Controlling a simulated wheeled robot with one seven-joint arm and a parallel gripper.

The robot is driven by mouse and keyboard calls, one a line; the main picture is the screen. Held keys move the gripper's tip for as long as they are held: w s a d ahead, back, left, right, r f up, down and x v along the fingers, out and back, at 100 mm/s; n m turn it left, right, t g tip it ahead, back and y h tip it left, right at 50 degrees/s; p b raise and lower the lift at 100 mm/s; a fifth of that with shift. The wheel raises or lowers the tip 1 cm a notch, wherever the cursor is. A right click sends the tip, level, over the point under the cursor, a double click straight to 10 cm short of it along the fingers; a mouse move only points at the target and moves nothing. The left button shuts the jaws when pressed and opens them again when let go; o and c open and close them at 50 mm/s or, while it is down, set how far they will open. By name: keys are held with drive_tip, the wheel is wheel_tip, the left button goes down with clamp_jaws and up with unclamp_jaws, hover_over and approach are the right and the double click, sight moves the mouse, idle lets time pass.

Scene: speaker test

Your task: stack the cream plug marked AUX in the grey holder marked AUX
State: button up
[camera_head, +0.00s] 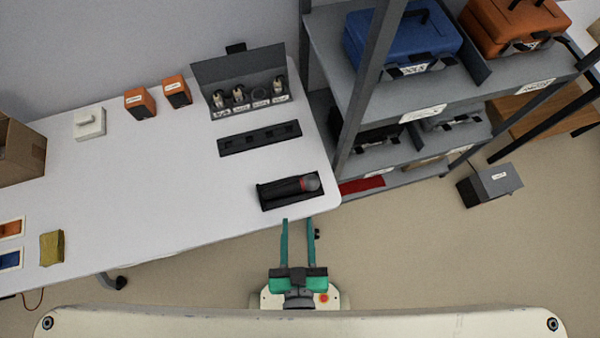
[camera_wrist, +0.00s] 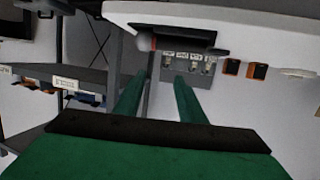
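A grey holder (camera_head: 236,72) with a raised back stands at the back right of the white table. It has several labelled places in a row; cream plugs (camera_head: 238,93) stand in some, and the third from the left looks empty of cream. The labels are too small to read, so I cannot tell which plug or place is AUX. The holder also shows in the wrist view (camera_wrist: 188,77), beyond my fingers. My gripper (camera_head: 298,223) is open and empty, just off the table's front edge. Its two green fingers (camera_wrist: 160,82) are apart in the wrist view.
A black slotted strip (camera_head: 230,148) and a black tray (camera_head: 266,203) holding a microphone (camera_head: 290,189) lie between gripper and holder. Two orange boxes (camera_head: 139,103) and a white box (camera_head: 89,122) stand left. A grey shelf (camera_head: 335,60) borders the table's right. The table's middle is clear.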

drive_tip(key=shift+s+d+r+h, duration=0.2)
drive_tip(key=shift+s+r, duration=0.3)
drive_tip(key=shift+s, duration=0.3)
drive_tip(key=shift+s+d+r+h, duration=0.15)
drive_tip(key=shift+s+r, duration=0.3)
drive_tip(key=shift+s, duration=0.35)
